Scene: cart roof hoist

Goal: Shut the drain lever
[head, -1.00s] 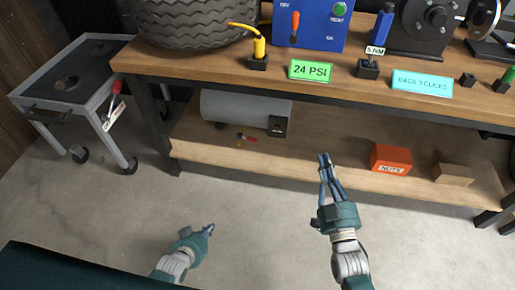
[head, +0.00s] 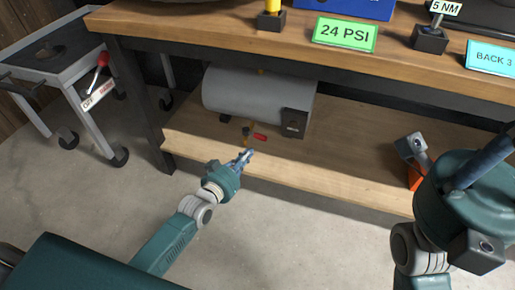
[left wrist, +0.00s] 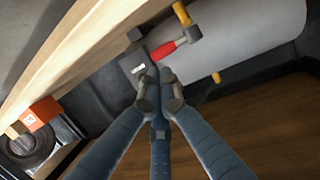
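The drain lever (head: 260,137) is a small red handle below the grey tank (head: 240,96), on the lower shelf. It points right from a small valve (head: 246,132). In the left wrist view the red lever (left wrist: 166,50) lies across the line of the yellow fittings, beyond my fingertips. My left gripper (head: 248,155) is just in front of the lever and below it, with a small gap visible. Its fingers are drawn together and hold nothing that I can see. My right gripper (head: 455,170) is large and close to the camera at the right; its fingertips are not clear.
The workbench top (head: 190,30) overhangs the tank. A cart (head: 60,65) with another red lever (head: 103,59) stands at the left. An orange box (head: 414,180) is mostly hidden behind my right gripper.

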